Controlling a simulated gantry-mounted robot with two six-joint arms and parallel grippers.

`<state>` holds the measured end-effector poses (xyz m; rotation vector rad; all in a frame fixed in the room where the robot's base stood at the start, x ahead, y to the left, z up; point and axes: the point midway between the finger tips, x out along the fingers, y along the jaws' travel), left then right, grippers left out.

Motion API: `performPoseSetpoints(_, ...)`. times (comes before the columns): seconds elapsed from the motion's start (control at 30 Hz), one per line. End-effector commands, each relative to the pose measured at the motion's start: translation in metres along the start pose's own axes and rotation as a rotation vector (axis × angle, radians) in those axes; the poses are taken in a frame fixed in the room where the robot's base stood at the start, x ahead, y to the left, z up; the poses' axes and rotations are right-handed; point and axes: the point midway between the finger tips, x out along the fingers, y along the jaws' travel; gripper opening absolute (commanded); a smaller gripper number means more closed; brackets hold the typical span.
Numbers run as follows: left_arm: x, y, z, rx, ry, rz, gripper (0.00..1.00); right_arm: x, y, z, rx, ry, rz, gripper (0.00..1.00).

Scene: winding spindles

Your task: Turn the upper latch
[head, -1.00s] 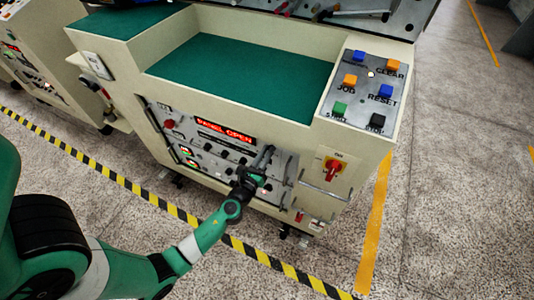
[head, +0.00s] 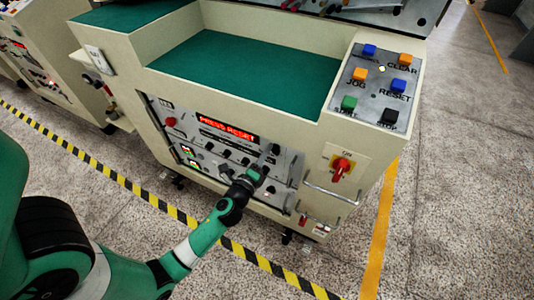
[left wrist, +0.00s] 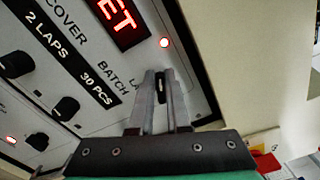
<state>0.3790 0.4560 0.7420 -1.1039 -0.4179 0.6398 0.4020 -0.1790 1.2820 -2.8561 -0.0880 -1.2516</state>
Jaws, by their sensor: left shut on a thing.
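My left gripper (head: 262,170) is at the right part of the grey control panel (head: 205,160) on the front of the cream machine. In the left wrist view my left gripper (left wrist: 160,78) has its two grey fingers close together, shut on a small dark latch (left wrist: 161,86) at the panel's right edge. The fingers hide most of this latch. A second dark knob (head: 274,150) shows just above the gripper in the head view. My right gripper is not in view.
The red display (head: 227,129) reads PRESS RESET. A red rotary switch (head: 342,165) and a metal handle (head: 330,193) are right of the gripper. Coloured buttons, including a blue RESET button (head: 402,86), are on the top right. A green tray surface (head: 250,65) is clear.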

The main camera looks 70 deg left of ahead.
Motion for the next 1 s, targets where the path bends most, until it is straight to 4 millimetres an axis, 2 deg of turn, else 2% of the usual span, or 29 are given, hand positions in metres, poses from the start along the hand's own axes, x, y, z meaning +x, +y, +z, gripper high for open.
performPoseSetpoints(0.2,0.000,0.005,-0.001,-0.186,-0.001,-0.001,0.00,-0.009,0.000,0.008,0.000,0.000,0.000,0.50)
performPoseSetpoints(0.5,0.000,0.007,-0.001,-0.361,-0.001,-0.001,0.00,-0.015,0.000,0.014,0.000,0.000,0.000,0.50)
performPoseSetpoints(1.0,0.000,0.008,-0.002,-0.431,0.000,0.000,0.00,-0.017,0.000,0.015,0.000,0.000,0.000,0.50)
